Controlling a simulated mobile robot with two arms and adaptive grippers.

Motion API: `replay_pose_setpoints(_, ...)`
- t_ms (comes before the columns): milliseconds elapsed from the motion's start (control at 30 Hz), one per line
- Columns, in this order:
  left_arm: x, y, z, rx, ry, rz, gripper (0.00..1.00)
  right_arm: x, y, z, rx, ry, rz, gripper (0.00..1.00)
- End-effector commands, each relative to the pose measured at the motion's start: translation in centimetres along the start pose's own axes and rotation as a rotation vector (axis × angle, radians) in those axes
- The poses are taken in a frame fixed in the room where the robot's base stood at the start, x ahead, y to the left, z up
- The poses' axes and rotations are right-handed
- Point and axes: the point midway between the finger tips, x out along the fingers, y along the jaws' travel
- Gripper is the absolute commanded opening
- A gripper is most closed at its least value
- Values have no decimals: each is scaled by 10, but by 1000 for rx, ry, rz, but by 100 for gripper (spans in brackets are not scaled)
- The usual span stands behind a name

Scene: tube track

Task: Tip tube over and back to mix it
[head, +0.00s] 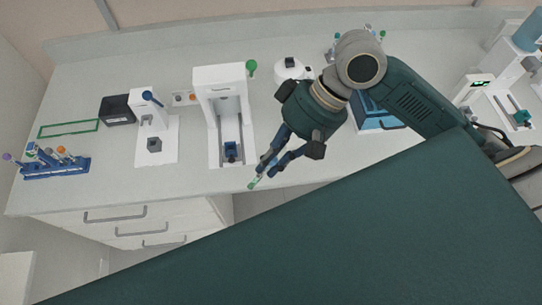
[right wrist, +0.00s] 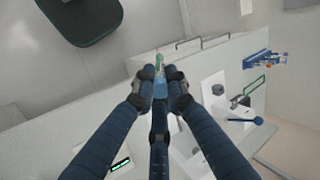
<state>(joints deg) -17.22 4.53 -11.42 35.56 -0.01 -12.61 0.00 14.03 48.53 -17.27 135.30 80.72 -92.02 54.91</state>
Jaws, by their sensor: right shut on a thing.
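My right gripper (head: 267,165) reaches over the front edge of the counter (head: 185,176). It is shut on a small clear tube (head: 253,184) with green on it. The tube sticks out beyond the fingertips, tilted down and to the left in the head view. In the right wrist view the tube (right wrist: 160,63) sits between the two fingertips (right wrist: 160,88), its green part pointing away from the palm. The fingers hide part of the tube. My left gripper is in neither view.
A blue rack (head: 55,170) with several coloured-cap tubes stands at the counter's left end. A white device (head: 222,80) with a dark blue holder stands just left of my gripper. A smaller white device (head: 145,155), a black box (head: 117,109) and a green frame (head: 68,129) stand further left.

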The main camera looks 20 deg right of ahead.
Motion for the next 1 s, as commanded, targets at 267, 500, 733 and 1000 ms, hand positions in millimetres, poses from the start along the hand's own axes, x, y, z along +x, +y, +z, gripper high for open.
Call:
replay_pose_setpoints(267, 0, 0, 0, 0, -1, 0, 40, 2, 3, 1, 6, -2, -124, 0)
replay_pose_setpoints(500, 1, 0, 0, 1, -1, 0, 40, 4, 8, 1, 17, -1, -355, 0)
replay_pose_setpoints(733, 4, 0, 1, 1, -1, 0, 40, 7, 14, -2, 15, 6, -716, 0)
replay_pose_setpoints(1000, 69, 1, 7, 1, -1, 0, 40, 19, 22, -1, 0, 6, -1013, 0)
